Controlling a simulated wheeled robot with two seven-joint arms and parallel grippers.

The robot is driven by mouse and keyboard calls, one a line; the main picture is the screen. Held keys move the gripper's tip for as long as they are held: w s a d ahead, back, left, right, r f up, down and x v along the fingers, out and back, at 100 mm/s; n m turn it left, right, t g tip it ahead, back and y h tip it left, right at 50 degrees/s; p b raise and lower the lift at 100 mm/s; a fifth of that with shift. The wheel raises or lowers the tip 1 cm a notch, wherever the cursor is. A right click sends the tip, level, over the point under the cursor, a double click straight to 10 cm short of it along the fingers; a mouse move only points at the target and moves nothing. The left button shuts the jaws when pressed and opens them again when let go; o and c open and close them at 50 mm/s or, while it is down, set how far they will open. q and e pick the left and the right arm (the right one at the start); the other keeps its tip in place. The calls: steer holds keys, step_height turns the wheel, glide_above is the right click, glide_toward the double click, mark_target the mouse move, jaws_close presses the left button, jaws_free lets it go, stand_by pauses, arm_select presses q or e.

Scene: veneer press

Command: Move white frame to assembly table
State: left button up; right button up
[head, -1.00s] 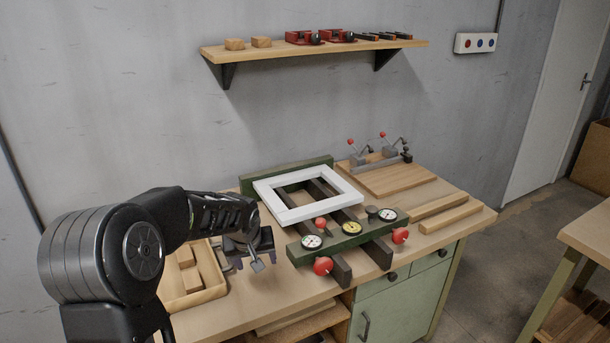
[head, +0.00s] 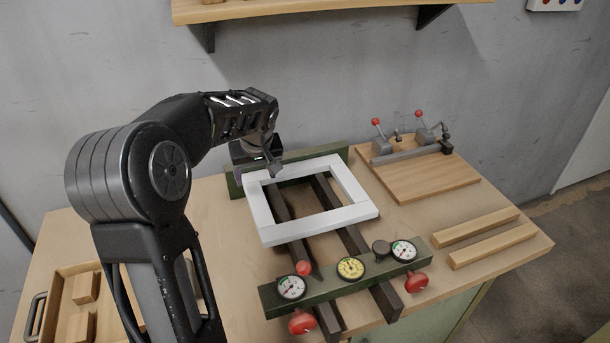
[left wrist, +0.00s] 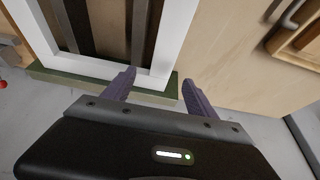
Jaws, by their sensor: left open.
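The white frame (head: 349,212) lies flat on the dark rails of the green press (head: 325,290) on the workbench. My left gripper (head: 272,172) is at the frame's far left corner, above or beside it. In the left wrist view, the open fingers (left wrist: 157,88) point toward the white frame's corner (left wrist: 166,62). One finger overlaps the frame's bar in the picture and the other is over the bare bench side. I cannot tell whether either finger touches the frame. My right gripper is not in view.
The press carries several gauges and red knobs (head: 302,321). A board with toggle clamps (head: 420,180) and two wooden strips (head: 484,238) lie to the right. A wooden tray with blocks (head: 62,300) is at the left. A shelf (head: 330,10) hangs above.

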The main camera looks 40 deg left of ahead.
mark_target(254, 192)
arm_select(q)
steer(key=shift+s, duration=0.2)
steer(key=shift+x, duration=1.3)
steer(key=shift+p, duration=0.3)
steer(key=shift+a+f, duration=0.1)
steer(key=shift+f, duration=0.05)
steer(key=p+x, duration=0.2)
steer(key=x, duration=0.3)
steer(key=shift+s, duration=0.1)
steer(key=shift+c, duration=0.3)
